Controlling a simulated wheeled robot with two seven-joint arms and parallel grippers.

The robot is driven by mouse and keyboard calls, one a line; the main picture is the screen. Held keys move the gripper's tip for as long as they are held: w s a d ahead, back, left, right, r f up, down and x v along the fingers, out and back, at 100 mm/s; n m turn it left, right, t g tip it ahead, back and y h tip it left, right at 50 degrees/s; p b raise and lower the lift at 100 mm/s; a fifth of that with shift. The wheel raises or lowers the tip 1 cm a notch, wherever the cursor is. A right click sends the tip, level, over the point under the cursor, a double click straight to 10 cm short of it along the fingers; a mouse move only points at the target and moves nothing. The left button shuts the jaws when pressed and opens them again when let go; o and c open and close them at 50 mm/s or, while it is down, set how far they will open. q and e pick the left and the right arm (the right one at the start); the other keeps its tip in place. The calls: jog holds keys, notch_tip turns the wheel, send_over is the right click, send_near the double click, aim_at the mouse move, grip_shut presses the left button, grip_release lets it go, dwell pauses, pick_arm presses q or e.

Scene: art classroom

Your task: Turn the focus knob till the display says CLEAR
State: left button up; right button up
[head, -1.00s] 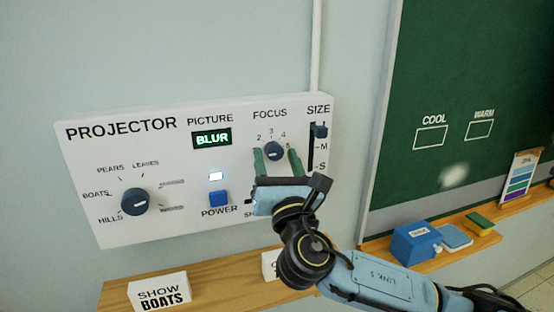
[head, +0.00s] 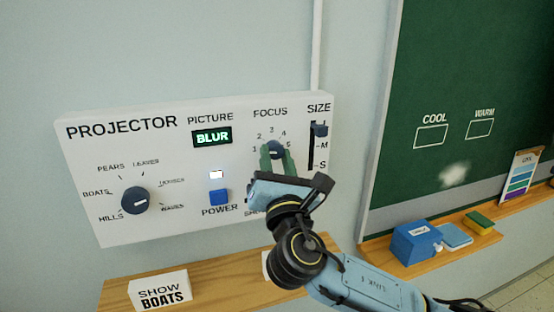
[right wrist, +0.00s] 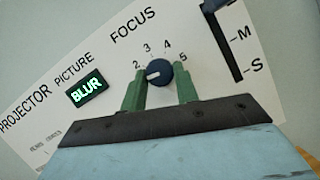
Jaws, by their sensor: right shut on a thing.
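The dark focus knob (head: 276,148) sits under the FOCUS label on the white projector panel (head: 90,220). The numbers 2 to 5 show around it in the right wrist view (right wrist: 159,73), and its white mark points left, near the 2. The picture display (head: 212,137) reads BLUR in green letters, also in the right wrist view (right wrist: 87,88). My right gripper (head: 277,157) has its green fingers shut on the focus knob, one on each side. My left gripper is not in view.
The panel also has a picture dial (head: 135,201), a blue power button (head: 219,196) and a size slider (head: 320,130). Below is a wooden ledge (head: 215,278) with a SHOW BOATS card (head: 159,290). A blue box (head: 414,243) stands on the chalkboard ledge at right.

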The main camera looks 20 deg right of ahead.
jog(key=m+g+h, duration=0.1)
jog(key=m+h, duration=0.1)
jog(key=m, duration=0.2)
jog(key=shift+a+r+m+p, duration=0.1)
jog(key=shift+a+m+p, duration=0.05)
jog(key=shift+m+p, duration=0.2)
jog(key=shift+a+m+g+h+p, duration=0.1)
jog(key=shift+m+g+h+p, duration=0.6)
jog(key=shift+m, duration=1.25)
jog(key=o, duration=1)
jog(key=shift+r, duration=0.1)
jog(key=shift+s, duration=0.1)
jog(key=b+v, duration=0.2)
jog(key=v, duration=1.1)
jog(key=shift+s+r+b, duration=0.1)
jog(key=shift+s+b, duration=0.05)
jog(key=shift+b, duration=0.25)
